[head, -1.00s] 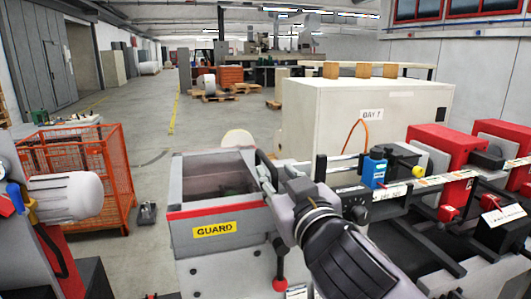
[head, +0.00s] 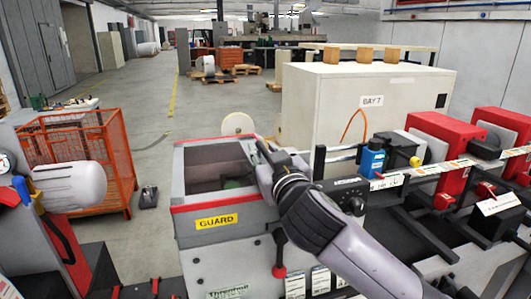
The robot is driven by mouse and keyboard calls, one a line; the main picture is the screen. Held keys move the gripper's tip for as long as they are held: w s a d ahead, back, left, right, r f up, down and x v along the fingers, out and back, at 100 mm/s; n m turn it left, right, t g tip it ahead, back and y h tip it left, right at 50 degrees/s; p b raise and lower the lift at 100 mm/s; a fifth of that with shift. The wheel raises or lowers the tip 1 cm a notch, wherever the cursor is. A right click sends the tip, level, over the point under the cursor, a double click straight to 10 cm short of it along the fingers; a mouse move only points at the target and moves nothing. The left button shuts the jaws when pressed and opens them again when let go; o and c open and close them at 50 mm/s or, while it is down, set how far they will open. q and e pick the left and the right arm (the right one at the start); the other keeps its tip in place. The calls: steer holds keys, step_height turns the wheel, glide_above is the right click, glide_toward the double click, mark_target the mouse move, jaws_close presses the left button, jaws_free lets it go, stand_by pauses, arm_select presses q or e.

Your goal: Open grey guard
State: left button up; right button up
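The grey guard (head: 236,222) is a box-like cover with red edging and a yellow "GUARD" label, left of centre in the head view. A dark recess with something green inside shows through its top; I cannot tell whether a clear panel covers it. My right gripper (head: 264,152) is at the guard's upper right edge, its arm coming in from the lower right. Its fingers are small and partly hidden by the wrist, so I cannot tell if they are open or touching the guard. My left gripper is not in view.
A black lever with a red knob (head: 279,271) hangs at the guard's front right. A blue bottle-like unit (head: 371,158) and red units (head: 441,143) line the rail at right. An orange mesh cage (head: 120,165) stands at left. A cream cabinet (head: 350,100) stands behind.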

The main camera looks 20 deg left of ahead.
jaws_close()
stand_by(0.6)
